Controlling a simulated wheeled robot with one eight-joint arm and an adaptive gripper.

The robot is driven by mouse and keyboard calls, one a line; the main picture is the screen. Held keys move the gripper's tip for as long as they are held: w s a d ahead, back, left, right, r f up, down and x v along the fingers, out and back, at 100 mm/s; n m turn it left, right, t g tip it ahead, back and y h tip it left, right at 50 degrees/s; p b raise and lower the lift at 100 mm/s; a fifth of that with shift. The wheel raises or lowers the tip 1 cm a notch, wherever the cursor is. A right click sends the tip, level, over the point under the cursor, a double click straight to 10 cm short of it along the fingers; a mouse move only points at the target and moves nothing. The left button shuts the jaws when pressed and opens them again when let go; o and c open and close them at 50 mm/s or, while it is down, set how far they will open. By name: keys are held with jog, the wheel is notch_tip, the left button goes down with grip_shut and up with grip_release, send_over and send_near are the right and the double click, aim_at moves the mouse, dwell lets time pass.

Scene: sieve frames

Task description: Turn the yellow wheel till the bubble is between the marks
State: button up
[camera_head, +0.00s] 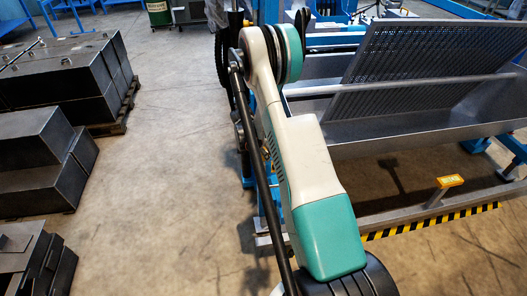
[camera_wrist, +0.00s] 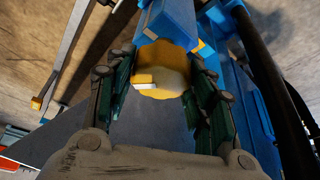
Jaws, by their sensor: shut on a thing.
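The yellow wheel (camera_wrist: 172,60) is in the upper middle of the wrist view, round with a scalloped edge. My gripper (camera_wrist: 163,76) has one green-padded finger on each side of it and is shut on it. A small white and yellow piece (camera_wrist: 147,81) shows in front of the wheel's left part; I cannot tell what it is. The bubble and its marks cannot be made out in either view. In the head view my arm fills the middle, and neither my gripper nor the wheel can be seen there.
A blue post (camera_wrist: 172,20) stands behind the wheel, and a dark bar runs down the right of the wrist view. In the head view a metal trough with a perforated plate (camera_head: 415,52) is at right. Dark metal boxes (camera_head: 60,75) stand left; the floor between is clear.

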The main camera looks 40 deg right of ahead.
jog(key=shift+n, duration=0.4)
jog(key=shift+w, duration=0.1)
jog(key=o, duration=1)
jog(key=shift+a+r, duration=0.15)
jog(key=shift+r, duration=0.15)
jog(key=shift+v, duration=1.15)
jog(key=a, duration=1.2)
jog(key=shift+s, duration=0.25)
